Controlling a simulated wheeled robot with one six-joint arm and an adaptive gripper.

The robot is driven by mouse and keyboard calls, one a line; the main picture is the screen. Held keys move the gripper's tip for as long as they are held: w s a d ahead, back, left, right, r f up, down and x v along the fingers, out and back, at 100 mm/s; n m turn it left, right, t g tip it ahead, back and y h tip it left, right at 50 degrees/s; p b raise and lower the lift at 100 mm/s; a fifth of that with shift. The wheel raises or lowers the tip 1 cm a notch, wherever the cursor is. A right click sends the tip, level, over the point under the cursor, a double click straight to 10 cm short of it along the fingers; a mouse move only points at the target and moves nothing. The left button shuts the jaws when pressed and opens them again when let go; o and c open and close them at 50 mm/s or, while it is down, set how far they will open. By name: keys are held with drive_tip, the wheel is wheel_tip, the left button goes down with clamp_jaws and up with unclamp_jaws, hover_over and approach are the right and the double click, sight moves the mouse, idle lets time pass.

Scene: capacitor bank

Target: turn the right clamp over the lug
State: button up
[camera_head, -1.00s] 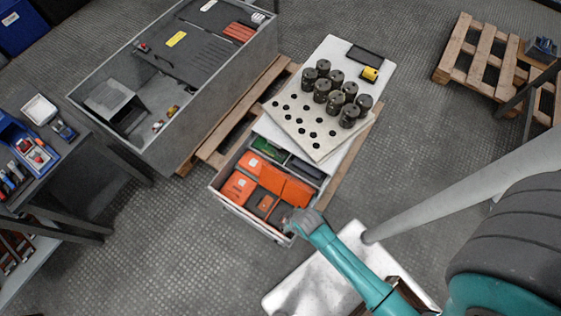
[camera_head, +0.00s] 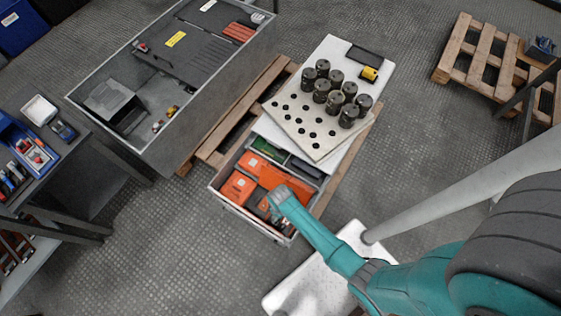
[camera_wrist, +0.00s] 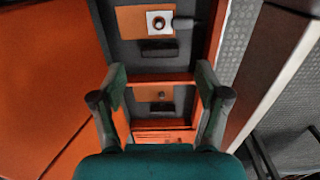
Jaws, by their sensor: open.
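My gripper (camera_head: 279,194) is over the right front part of an open white-walled box (camera_head: 228,206) holding orange blocks. In the wrist view my gripper (camera_wrist: 160,78) is open and empty, its two teal fingers spread apart. Ahead of the fingers is a pale square plate with a round stud (camera_wrist: 159,23), on an orange panel; it may be a lug. A dark bar (camera_wrist: 159,48) lies just below it and may be a clamp, apart from the plate. A second dark bar (camera_wrist: 161,108) shows between the fingers. Which is the right clamp I cannot tell.
A large orange block (camera_wrist: 45,80) stands close on the left of the fingers, with an orange wall and the box's pale rim (camera_wrist: 268,85) on the right. Behind the box, a perforated board (camera_head: 290,131) bears several dark cylinders. A grey cabinet (camera_head: 190,115) stands left.

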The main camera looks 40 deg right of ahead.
drive_tip(key=shift+f, duration=2.1)
drive_tip(key=c, duration=1.2)
